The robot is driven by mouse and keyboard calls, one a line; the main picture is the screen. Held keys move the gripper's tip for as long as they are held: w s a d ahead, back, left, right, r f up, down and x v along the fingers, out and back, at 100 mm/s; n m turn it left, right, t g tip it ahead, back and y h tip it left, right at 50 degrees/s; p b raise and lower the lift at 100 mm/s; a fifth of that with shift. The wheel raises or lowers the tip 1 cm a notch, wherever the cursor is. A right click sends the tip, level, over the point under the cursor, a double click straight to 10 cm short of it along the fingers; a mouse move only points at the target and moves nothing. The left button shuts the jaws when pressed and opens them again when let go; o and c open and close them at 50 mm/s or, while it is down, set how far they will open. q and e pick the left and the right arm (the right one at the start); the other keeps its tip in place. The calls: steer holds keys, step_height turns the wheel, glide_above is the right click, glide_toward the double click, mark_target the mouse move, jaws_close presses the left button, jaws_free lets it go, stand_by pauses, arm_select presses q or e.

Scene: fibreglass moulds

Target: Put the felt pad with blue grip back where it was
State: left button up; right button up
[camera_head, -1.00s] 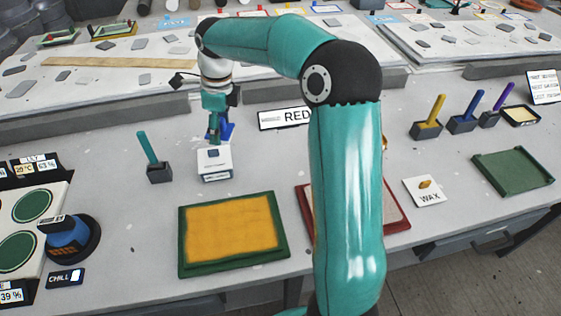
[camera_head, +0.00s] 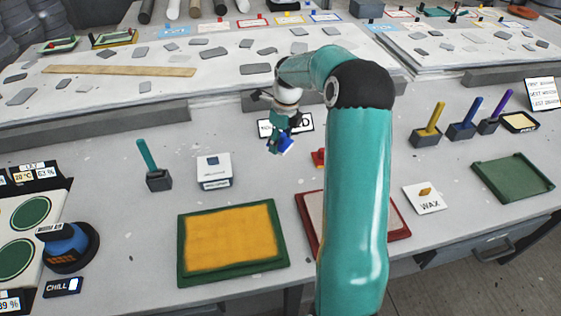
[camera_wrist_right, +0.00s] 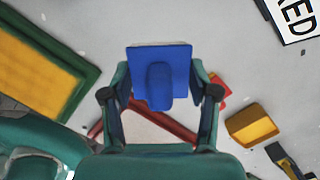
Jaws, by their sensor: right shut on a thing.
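My right gripper (camera_head: 278,138) is shut on the felt pad with blue grip (camera_head: 287,146) and holds it in front of the sign reading RED (camera_head: 304,122). In the right wrist view the blue pad (camera_wrist_right: 175,58) sits between the two fingers (camera_wrist_right: 158,92), its blue grip towards me. The pad's underside is hidden. A small white block with a dark label (camera_head: 214,174) stands left of the gripper, apart from it. My left gripper is not in view.
A green-framed yellow tray (camera_head: 232,242) lies in front. A red-framed tray (camera_head: 395,220) is partly behind my right arm, with a small red thing (camera_head: 318,157) behind it. A teal-handled tool in a holder (camera_head: 158,178) stands left. Bench between them is clear.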

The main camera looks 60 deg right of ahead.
mark_target(285, 134)
step_height(285, 134, down, 9)
steer(key=shift+f+p, duration=0.15)
steer(key=shift+p, duration=0.3)
steer(key=o, duration=1.1)
steer(key=shift+f, duration=0.1)
steer(key=r, duration=0.4)
steer(key=s+r, duration=0.1)
steer(key=r, duration=0.3)
steer(key=r+b, duration=0.1)
steer(key=r, duration=0.3)
steer(key=shift+s+r, duration=0.1)
steer(key=shift+s, duration=0.1)
